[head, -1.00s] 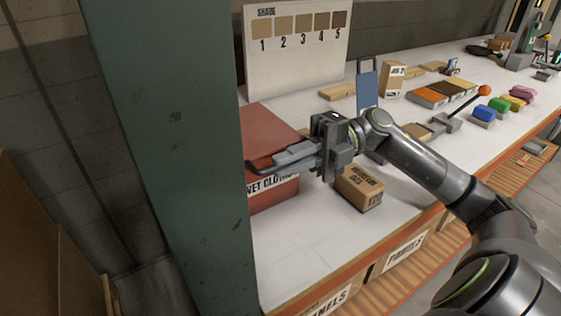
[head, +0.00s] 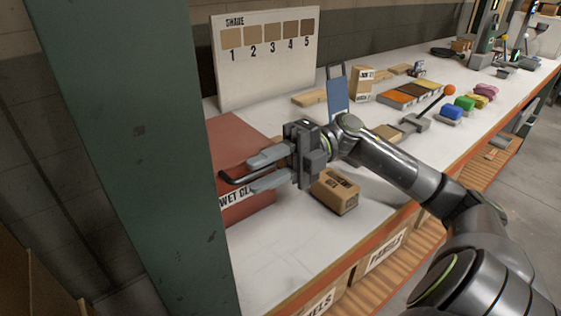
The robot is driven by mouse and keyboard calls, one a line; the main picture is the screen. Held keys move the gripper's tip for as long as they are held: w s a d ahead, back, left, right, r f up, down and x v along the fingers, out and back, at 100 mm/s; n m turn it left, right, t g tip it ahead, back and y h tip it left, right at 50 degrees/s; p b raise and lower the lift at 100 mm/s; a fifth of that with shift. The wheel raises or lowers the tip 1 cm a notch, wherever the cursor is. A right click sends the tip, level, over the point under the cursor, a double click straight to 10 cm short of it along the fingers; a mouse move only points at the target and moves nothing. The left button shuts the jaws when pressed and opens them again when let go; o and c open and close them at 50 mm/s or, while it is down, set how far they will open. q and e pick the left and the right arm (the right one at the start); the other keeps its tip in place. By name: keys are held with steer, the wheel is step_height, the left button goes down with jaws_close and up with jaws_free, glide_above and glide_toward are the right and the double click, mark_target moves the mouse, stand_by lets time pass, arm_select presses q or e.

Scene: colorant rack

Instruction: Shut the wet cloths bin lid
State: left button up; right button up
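The red wet cloths bin (head: 250,207) stands on the bench beside the green post, its front label partly covered by my gripper. Its red lid (head: 232,140) appears to lie flat over the bin, with no gap that I can see; the post and gripper hide part of its edge. A dark bar handle (head: 234,179) sticks out at the front. My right gripper (head: 252,175) is open at the handle, its two fingers apart above and below the bar's level. Whether they touch the bar I cannot tell. My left gripper is not in view.
A cardboard box (head: 336,191) stands close to the right of my gripper. A shade board (head: 266,60) rises behind the bin. A blue panel (head: 337,95) stands behind my wrist. The green post (head: 135,150) borders the bin at left. The bench front is clear.

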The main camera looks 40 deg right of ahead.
steer(key=d+b, duration=0.1)
steer(key=d, duration=1.6)
steer(key=shift+d+f, duration=0.1)
steer(key=shift+d, duration=0.1)
